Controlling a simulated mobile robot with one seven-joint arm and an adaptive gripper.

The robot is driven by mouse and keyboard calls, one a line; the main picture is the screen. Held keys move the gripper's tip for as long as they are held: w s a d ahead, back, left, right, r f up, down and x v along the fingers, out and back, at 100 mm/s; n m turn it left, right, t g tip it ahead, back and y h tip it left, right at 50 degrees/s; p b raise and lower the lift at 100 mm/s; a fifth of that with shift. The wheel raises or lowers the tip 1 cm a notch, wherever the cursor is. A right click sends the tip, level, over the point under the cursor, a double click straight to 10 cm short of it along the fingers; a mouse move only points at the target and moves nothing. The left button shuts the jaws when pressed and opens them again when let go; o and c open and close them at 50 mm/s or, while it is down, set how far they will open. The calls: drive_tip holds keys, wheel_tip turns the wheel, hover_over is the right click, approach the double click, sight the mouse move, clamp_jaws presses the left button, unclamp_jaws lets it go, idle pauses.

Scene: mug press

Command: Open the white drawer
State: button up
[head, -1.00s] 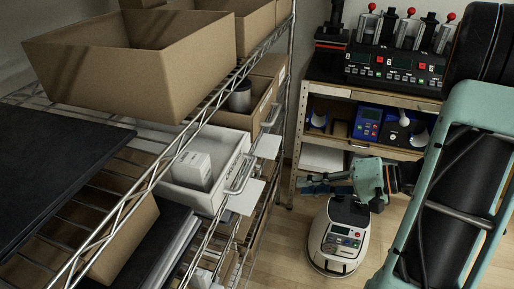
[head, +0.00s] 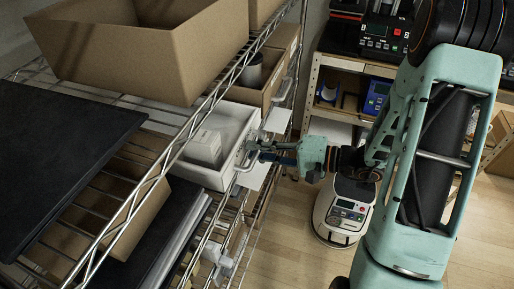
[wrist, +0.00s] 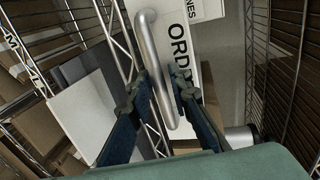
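The white drawer (head: 243,118) sits on the wire rack in the head view, with a small white box (head: 203,150) inside it. Its curved metal handle (head: 241,158) is on the front, facing right, and partly hidden by my gripper (head: 258,152). In the wrist view the handle (wrist: 158,62) runs between the two fingers of my gripper (wrist: 162,85). The fingers stand apart, one on each side of the handle, and look open. The white label face (wrist: 194,60) with black print lies behind the handle.
Cardboard bins (head: 150,55) sit above and beside the drawer on the rack. A black panel (head: 50,150) lies at left. A white round device (head: 345,212) stands on the wooden floor below my arm. A workbench (head: 340,62) is at the back.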

drive_tip(key=shift+a, duration=0.2)
drive_tip(key=shift+c, duration=0.2)
clamp_jaws()
drive_tip(key=shift+d, duration=0.1)
